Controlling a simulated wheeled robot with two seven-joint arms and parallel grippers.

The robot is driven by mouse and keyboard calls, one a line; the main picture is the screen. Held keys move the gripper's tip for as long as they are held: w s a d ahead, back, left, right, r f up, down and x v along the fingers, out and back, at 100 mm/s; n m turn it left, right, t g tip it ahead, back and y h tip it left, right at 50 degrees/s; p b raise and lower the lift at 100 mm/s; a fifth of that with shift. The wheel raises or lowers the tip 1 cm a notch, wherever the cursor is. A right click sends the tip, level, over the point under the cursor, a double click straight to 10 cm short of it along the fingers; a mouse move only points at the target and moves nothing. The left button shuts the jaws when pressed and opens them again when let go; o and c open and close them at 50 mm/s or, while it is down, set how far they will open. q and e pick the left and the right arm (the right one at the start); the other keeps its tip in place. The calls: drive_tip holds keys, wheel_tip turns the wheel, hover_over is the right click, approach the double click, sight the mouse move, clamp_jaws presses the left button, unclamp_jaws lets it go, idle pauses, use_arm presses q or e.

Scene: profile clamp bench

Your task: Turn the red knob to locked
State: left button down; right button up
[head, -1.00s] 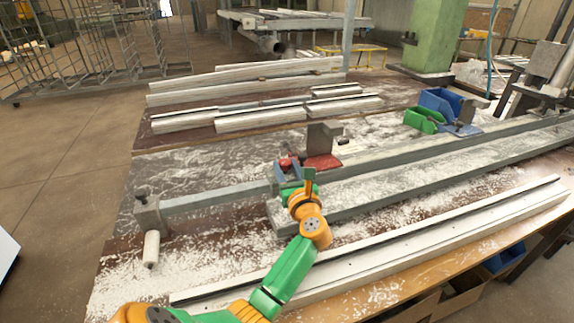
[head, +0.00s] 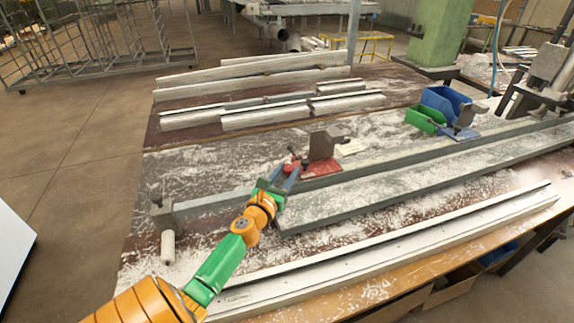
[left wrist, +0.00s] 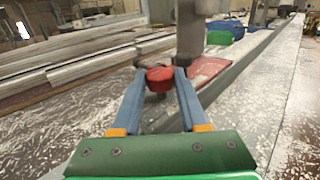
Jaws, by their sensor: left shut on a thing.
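The red knob (left wrist: 160,76) sits between the two blue fingers of my left gripper (left wrist: 160,84) in the left wrist view, and the fingers are shut on it. In the head view my left gripper (head: 288,180) reaches the small red knob (head: 290,166) from the front left. The knob is at the left side of the grey clamp block (head: 322,145), which stands on a red base plate (head: 320,168). The fingers partly hide the knob's sides, and I cannot read its turned position. My right gripper is not in view.
A long grey rail (head: 400,184) runs along the bench in front of the clamp. White profiles (head: 250,90) lie behind it, and another long one (head: 400,245) lies along the front edge. A green bin (head: 424,119) and a blue bin (head: 443,102) stand at the right.

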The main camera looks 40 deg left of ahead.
use_arm(q)
drive_tip(key=shift+h, duration=0.3)
drive_tip(key=c, duration=0.7)
unclamp_jaws()
drive_tip(key=v, duration=0.7)
drive_tip(key=shift+s, duration=0.1)
